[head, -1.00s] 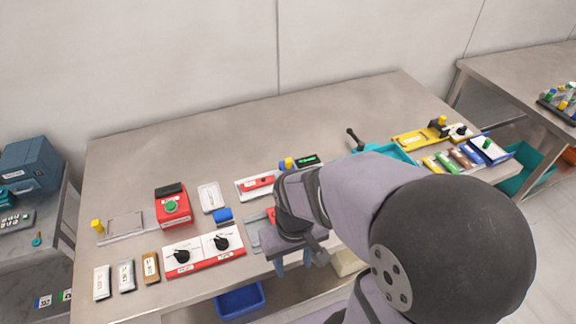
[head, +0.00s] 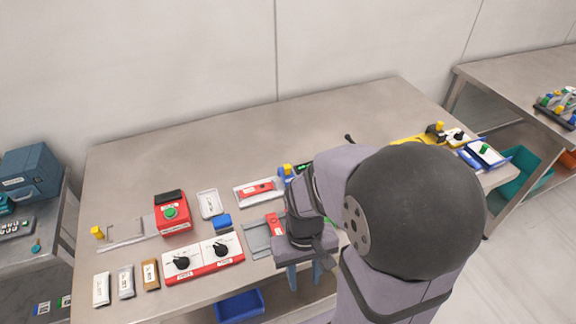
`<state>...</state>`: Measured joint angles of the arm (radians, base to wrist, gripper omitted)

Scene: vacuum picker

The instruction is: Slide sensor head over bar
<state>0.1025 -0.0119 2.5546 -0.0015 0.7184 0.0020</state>
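My gripper (head: 305,279) points down at the table's front edge, right of a grey slotted plate. Its two bluish fingers stand apart, with nothing visible between them. The grey plate (head: 257,240) carries a red piece (head: 274,224); my wrist hides its right part. A white tray (head: 247,198) behind it holds a red bar-like piece (head: 262,187). A blue block with a yellow top (head: 286,170) stands at that tray's right end. I cannot tell for sure which piece is the sensor head or which is the bar.
A red-and-white panel with two black knobs (head: 204,266) lies left of the grey plate. A red box with a green button (head: 171,217) stands behind it. A blue bin (head: 238,305) sits below the front edge. The back of the table (head: 230,130) is clear.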

